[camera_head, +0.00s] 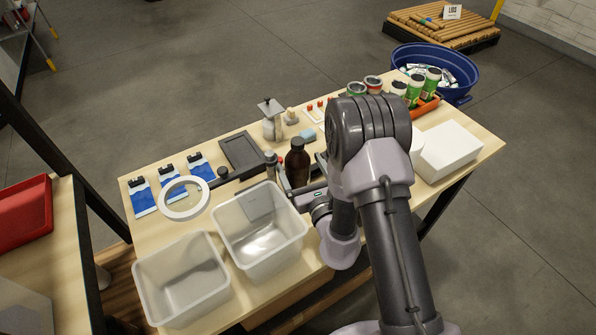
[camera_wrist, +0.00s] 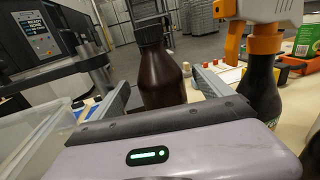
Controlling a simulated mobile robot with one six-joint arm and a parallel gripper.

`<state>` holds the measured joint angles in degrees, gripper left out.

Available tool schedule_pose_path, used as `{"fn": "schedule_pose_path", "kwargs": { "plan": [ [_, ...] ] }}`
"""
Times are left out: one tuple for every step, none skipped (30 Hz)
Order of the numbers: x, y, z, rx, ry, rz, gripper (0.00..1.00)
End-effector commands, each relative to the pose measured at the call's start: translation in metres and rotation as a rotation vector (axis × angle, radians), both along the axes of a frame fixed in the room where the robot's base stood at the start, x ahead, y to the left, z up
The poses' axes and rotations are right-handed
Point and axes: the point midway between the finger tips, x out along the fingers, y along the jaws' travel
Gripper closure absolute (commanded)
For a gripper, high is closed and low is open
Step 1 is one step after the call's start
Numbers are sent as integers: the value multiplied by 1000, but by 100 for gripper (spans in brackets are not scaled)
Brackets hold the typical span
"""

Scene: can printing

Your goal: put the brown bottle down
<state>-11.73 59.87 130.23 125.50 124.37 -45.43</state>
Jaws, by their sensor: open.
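The brown bottle (camera_head: 298,166) with a dark cap stands upright near the middle of the wooden table, just behind the clear bins. My gripper (camera_head: 300,188) reaches it from the front right, partly hidden by my arm. In the wrist view the bottle (camera_wrist: 161,75) is between the two grey fingers of my gripper (camera_wrist: 164,88). The fingers are open, one on each side, with a gap showing on the right. The bottle's base is hidden behind the gripper body, so its contact with the table does not show.
Two clear bins (camera_head: 222,234) stand at the front left. A metal post (camera_head: 271,165) is close left of the bottle. A dark bottle under an orange-topped device (camera_wrist: 262,85) is on the right in the wrist view. A white box (camera_head: 450,152) sits at the table's right.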

Motion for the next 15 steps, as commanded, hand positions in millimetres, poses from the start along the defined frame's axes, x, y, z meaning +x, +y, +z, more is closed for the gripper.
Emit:
{"fn": "schedule_pose_path", "kwargs": {
  "plan": [
    [9,4,2,-1,-4,1,10],
    [14,6,1,0,-3,1,10],
    [19,8,1,0,-2,0,10],
    [21,9,1,0,-1,1,10],
    [23,10,0,0,0,0,10],
    [24,10,0,1,0,-1,10],
    [24,10,0,1,1,-1,10],
    [24,10,0,1,1,-1,10],
    [24,10,0,1,1,-1,10],
    [24,10,0,1,1,0,10],
    [24,10,0,1,1,0,10],
    [24,10,0,1,1,0,18],
    [24,10,0,1,1,0,24],
    [24,10,0,1,1,0,30],
    [24,10,0,1,1,0,38]
  ]
}}
